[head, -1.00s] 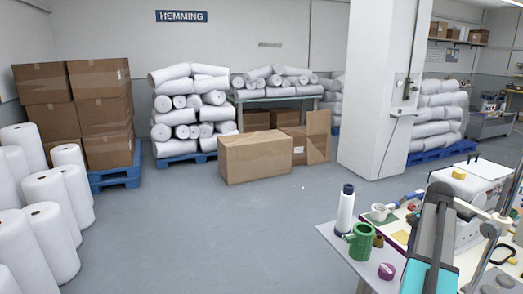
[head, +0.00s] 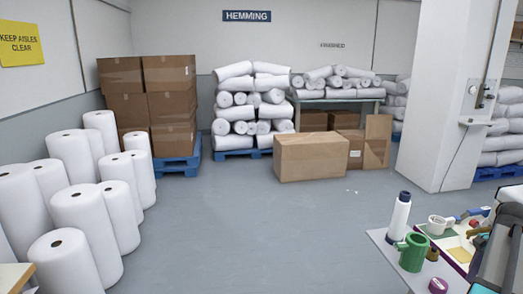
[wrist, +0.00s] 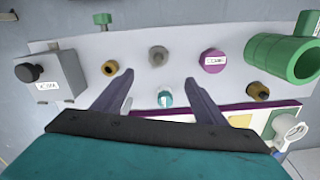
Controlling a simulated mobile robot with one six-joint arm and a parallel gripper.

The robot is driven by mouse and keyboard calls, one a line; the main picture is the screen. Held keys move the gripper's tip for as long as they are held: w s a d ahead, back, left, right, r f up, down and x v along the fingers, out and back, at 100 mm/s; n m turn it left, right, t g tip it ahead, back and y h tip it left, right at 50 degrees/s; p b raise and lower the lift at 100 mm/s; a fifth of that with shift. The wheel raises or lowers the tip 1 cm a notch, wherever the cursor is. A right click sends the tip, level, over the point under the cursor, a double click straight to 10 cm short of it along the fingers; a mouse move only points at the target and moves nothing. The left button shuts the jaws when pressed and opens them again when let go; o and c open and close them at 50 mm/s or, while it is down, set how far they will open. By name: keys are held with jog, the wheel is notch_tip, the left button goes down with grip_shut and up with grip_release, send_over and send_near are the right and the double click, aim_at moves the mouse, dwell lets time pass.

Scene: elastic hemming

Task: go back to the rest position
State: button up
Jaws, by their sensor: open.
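My gripper (wrist: 159,78) is open in the wrist view. Its two dark fingers stand apart with nothing held between them. They are over a pale table (wrist: 140,45) with small items. A teal-topped piece (wrist: 165,97) and a grey round piece (wrist: 158,57) show between and just beyond the fingers. A purple round item (wrist: 213,62) lies to the right of them. The green mug (wrist: 280,55) is at the upper right. In the head view only part of my arm shows at the right edge; the gripper is out of frame there.
The table's corner in the head view holds the green mug (head: 412,252), a white bottle (head: 398,218) and a tape roll (head: 437,225). White fabric rolls (head: 80,220) stand at left. A cardboard box (head: 311,158) is on the floor. The middle floor is clear.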

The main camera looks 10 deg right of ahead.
jog(key=w+a+f+n+g+y, duration=0.15)
jog(key=w+a+f, duration=0.35)
jog(key=a+f, duration=0.6)
jog(key=w+a+f+n+g, duration=0.1)
jog(key=w+a+f+n, duration=0.2)
jog(key=w+a+f, duration=0.8)
jog(key=s+a+f+n+g, duration=0.1)
jog(key=s+a+f+n, duration=0.1)
jog(key=s+a+f, duration=0.5)
jog(key=s+a+f+n+g, duration=0.1)
jog(key=s+a+f+n, duration=0.2)
jog(key=a, duration=0.7)
jog(key=s+a+f+n+g, duration=0.1)
jog(key=s+a+f+g, duration=0.1)
jog(key=s+a+f, duration=0.55)
jog(key=s+a+f+n+h, duration=0.1)
jog(key=s+a+f+n, duration=0.6)
jog(key=s+a+n, duration=0.3)
jog(key=shift+s+f+t, duration=0.3)
jog(key=shift+s+t, duration=0.05)
jog(key=shift+s, duration=0.75)
